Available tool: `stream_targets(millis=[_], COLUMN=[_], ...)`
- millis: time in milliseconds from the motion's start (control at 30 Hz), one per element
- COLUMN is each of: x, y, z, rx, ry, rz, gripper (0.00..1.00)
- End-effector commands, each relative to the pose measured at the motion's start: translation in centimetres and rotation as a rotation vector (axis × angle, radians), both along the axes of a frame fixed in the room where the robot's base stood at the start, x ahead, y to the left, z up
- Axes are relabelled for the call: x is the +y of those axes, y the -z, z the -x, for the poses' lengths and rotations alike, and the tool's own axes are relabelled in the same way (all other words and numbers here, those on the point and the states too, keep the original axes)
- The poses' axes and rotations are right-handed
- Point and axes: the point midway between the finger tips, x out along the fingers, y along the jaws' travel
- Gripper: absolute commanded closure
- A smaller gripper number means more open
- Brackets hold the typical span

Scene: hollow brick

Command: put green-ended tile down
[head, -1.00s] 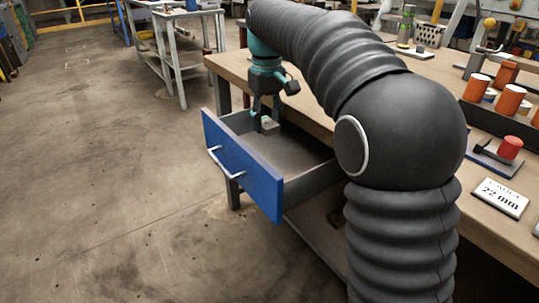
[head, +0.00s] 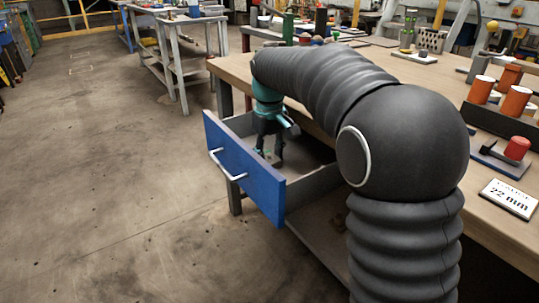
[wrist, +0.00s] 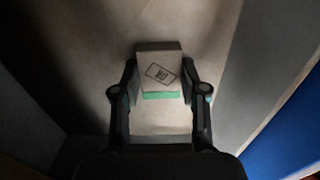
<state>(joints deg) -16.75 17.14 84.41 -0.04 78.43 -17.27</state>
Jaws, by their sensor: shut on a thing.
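The green-ended tile (wrist: 159,70) is a pale block with a dark printed mark and a green band at its near end. It sits between the two fingers of my gripper (wrist: 160,92) in the wrist view, and the fingers are shut on it. In the head view my gripper (head: 270,156) points down inside the open drawer (head: 243,172), low near its floor. The tile is too small there to make out clearly. I cannot tell whether it touches the drawer floor.
The drawer's blue front stands close to my gripper on one side, with grey walls around. The workbench (head: 475,213) holds a "22 mm" sign (head: 508,198), orange cups (head: 515,102) and a red-topped item (head: 516,148). The drawer floor around the tile looks clear.

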Motion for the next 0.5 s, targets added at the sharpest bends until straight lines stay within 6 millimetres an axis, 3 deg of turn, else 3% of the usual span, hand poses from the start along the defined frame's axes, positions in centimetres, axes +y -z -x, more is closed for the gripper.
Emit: stream_targets(millis=[133, 167, 200, 500], x=[0.00, 0.01, 0.01, 0.01], y=[0.27, 0.30, 0.25, 0.17], z=[0.00, 0.01, 0.01, 0.00], rx=[0.000, 0.000, 0.000, 0.000], ry=[0.000, 0.000, 0.000, 0.000], rz=[0.000, 0.000, 0.000, 0.000], gripper=[0.93, 0.55, 0.47, 0.47])
